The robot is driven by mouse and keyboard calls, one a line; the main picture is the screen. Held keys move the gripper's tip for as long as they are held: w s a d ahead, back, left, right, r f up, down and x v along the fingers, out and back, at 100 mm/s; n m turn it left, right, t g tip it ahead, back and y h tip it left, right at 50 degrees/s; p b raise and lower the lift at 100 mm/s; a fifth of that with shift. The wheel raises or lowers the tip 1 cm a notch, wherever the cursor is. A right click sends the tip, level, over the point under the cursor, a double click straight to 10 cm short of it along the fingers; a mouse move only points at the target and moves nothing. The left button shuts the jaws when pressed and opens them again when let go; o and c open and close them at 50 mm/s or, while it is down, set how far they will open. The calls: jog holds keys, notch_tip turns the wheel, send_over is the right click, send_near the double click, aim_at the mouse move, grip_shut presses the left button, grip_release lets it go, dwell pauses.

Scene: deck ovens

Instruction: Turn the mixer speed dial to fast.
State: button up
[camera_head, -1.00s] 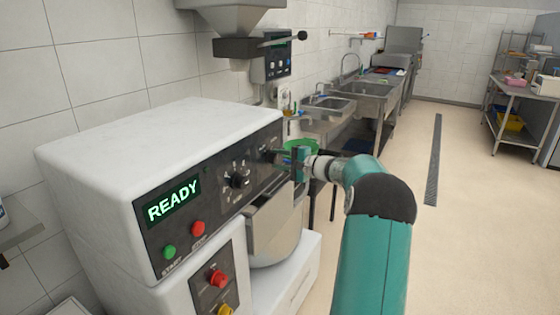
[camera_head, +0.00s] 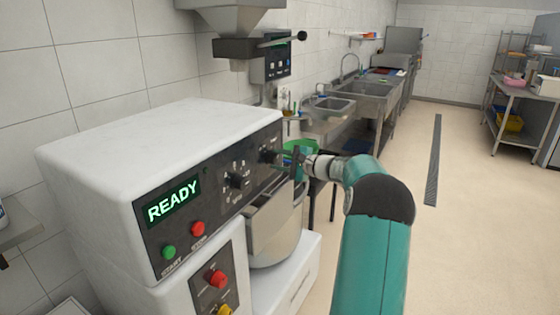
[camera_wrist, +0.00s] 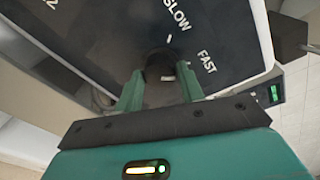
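The speed dial is the dark round knob (camera_wrist: 160,68) between the SLOW and FAST labels in the wrist view. A small white tick lies on the panel between the knob and SLOW. The knob's setting is too dark to read. My gripper's (camera_wrist: 161,80) two green fingers point at the panel, spread one on each side of the knob; I cannot tell whether they touch it. In the head view, my gripper (camera_head: 283,158) is at the right end of the mixer's panel, close to the knob (camera_head: 268,156). The mixer (camera_head: 160,135) has a READY display (camera_head: 173,201).
Another knob (camera_head: 238,181) sits left of the speed dial. Sinks (camera_head: 366,90) line the wall behind.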

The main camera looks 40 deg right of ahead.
jog(key=o, duration=0.3)
jog(key=shift+o, duration=0.2)
jog(key=shift+s+d, duration=0.1)
jog(key=v, duration=1.3)
jog(key=shift+s, duration=0.3)
